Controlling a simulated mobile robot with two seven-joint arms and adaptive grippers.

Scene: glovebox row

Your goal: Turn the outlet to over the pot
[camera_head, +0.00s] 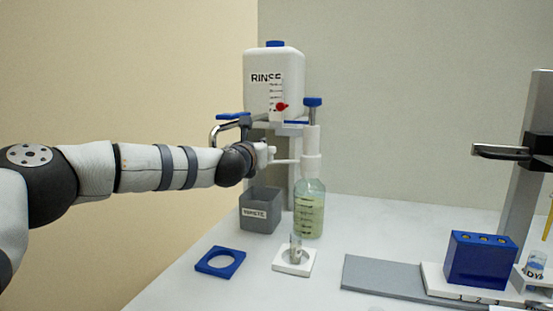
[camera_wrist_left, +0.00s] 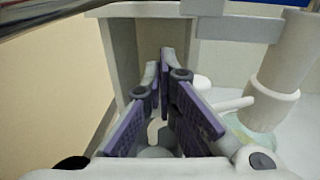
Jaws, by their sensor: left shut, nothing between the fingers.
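A bottle (camera_head: 309,210) of pale green liquid stands on the table, with a tall white blue-capped dispenser head (camera_head: 312,145). A thin white outlet tube (camera_head: 286,161) sticks out leftward from this head. It also shows in the left wrist view (camera_wrist_left: 236,106), right of the fingers. My left gripper (camera_head: 268,153) is shut and empty, near the tube's free end; I cannot tell whether they touch. In the left wrist view its purple-padded fingers (camera_wrist_left: 163,74) meet at the tips. A small clear pot (camera_head: 295,247) stands on a white square holder (camera_head: 294,269) in front of the bottle.
A white RINSE tank (camera_head: 273,85) with a red tap (camera_head: 281,106) stands on a shelf behind. A grey WASTE box (camera_head: 260,212) is below my gripper. A blue ring holder (camera_head: 220,262) lies front left. A blue block (camera_head: 480,260) and a stand (camera_head: 524,160) are right.

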